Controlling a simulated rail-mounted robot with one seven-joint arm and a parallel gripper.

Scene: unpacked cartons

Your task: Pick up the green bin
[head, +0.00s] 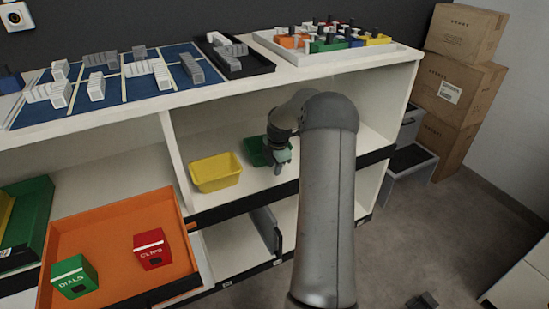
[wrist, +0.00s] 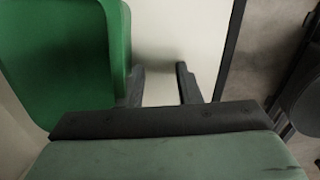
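The green bin (head: 253,150) stands on the middle shelf, to the right of the yellow bin (head: 216,172), and is partly hidden by my gripper (head: 279,160). In the wrist view the green bin (wrist: 68,60) fills the upper left. There my gripper (wrist: 160,74) has its two dark fingers apart, with pale shelf surface showing between them. The left finger is close beside the bin's right edge; I cannot tell whether it touches. The bin's wall is not seen between the fingers.
An orange tray (head: 110,222) with a green box (head: 74,277) and a red box (head: 152,249) sticks out at lower left. The shelf unit's top (head: 285,74) overhangs the bins and carries trays of blocks. Cartons (head: 455,90) are stacked at right.

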